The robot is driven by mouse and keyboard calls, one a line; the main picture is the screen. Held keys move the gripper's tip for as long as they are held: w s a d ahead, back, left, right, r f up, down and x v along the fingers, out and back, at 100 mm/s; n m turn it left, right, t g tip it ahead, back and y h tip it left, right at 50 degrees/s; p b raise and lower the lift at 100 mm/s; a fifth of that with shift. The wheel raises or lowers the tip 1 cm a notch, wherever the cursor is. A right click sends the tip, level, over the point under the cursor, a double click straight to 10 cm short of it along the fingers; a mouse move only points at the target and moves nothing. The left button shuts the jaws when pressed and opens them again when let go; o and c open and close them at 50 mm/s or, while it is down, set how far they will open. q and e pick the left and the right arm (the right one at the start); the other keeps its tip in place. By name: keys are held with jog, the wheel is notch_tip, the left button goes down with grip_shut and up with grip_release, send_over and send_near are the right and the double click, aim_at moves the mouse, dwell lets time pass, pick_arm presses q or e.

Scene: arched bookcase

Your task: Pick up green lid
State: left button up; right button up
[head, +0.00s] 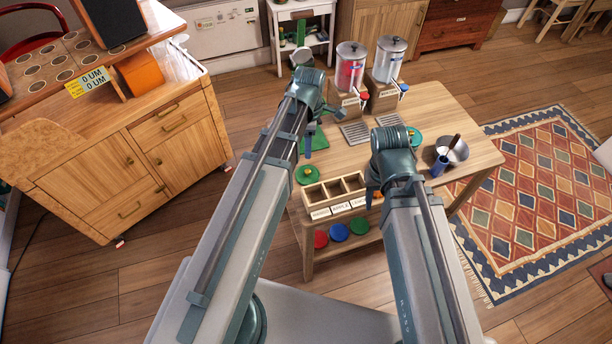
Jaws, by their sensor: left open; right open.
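A round green lid (307,175) with an orange-yellow knob lies on the wooden table, left of a divided wooden box. A teal-green disc (415,137) with an orange knob lies further back, partly hidden by my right arm. My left gripper (323,130) is open and empty, above the table and beyond the green lid, not touching it. My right gripper (373,190) is open near the right end of the wooden box, largely hidden by its own wrist. I see nothing held in it.
The wooden box (322,194) has labelled compartments. Red (320,239), blue (338,232) and green (358,227) discs show below it. Two drink dispensers (351,68) (389,60) stand at the back. A metal bowl (453,150) and blue cup (439,167) stand right.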

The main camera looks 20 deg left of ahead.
pick_arm(q)
jog(key=b, duration=0.9)
send_over(308, 171)
jog(key=f, duration=0.8)
jog(key=shift+s+d+f, duration=0.1)
jog(key=shift+s+f, duration=0.2)
jog(key=shift+f, duration=0.05)
jog(key=f+b, duration=0.4)
jog(key=f, duration=0.1)
jog(key=shift+w+a+f+b, duration=0.2)
jog(key=shift+w+b, duration=0.1)
jog(key=shift+b, duration=0.1)
jog(key=shift+r, duration=0.15)
grip_shut()
